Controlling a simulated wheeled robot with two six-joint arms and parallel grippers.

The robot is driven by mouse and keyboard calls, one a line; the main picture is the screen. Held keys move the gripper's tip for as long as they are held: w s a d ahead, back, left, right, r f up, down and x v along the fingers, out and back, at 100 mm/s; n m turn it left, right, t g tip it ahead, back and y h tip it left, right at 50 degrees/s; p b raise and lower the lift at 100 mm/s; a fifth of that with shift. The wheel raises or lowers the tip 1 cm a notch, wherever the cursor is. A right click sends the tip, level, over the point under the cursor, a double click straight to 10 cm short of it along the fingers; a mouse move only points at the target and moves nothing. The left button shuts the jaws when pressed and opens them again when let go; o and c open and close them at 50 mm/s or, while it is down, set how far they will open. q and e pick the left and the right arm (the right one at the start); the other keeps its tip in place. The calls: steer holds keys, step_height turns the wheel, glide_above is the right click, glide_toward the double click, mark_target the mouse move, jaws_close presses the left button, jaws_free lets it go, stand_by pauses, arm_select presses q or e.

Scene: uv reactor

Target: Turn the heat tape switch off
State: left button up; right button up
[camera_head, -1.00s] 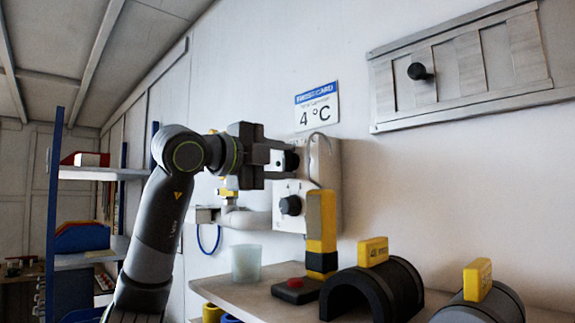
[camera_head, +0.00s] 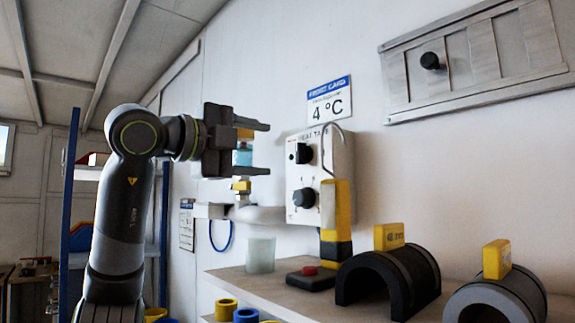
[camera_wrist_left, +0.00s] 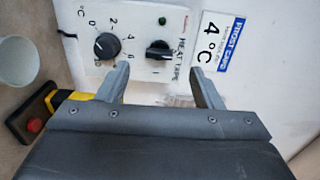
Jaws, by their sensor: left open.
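The heat tape panel (camera_head: 337,170) is a white box on the wall, left of centre in the wrist view. Its black heat tape switch (camera_head: 303,153) sits above a larger black dial (camera_head: 304,196). In the left wrist view the switch (camera_wrist_left: 158,50) has its handle lying roughly across the picture, with a "1" mark below it. A small dark green lamp (camera_wrist_left: 162,20) is beside it. My left gripper (camera_head: 264,149) is open and empty, left of the panel and apart from the switch. In the wrist view its fingers (camera_wrist_left: 159,76) straddle the switch's line. My right gripper is not in view.
A yellow-and-black block (camera_head: 336,210) stands just before the panel's lower edge. The shelf (camera_head: 250,277) below holds a clear cup (camera_head: 261,255), a red-button box (camera_head: 310,278) and dark half-round covers (camera_head: 412,267). A pipe (camera_head: 262,215) runs into the panel's left side.

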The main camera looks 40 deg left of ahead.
arm_select(q)
steer(key=s+a, duration=0.1)
steer(key=s, duration=0.8)
steer(key=shift+s+b, duration=0.3)
steer(key=shift+b, duration=0.15)
steer(key=shift+s+a+f, duration=0.1)
steer(key=shift+s+a, duration=0.05)
steer(key=shift+a, duration=0.05)
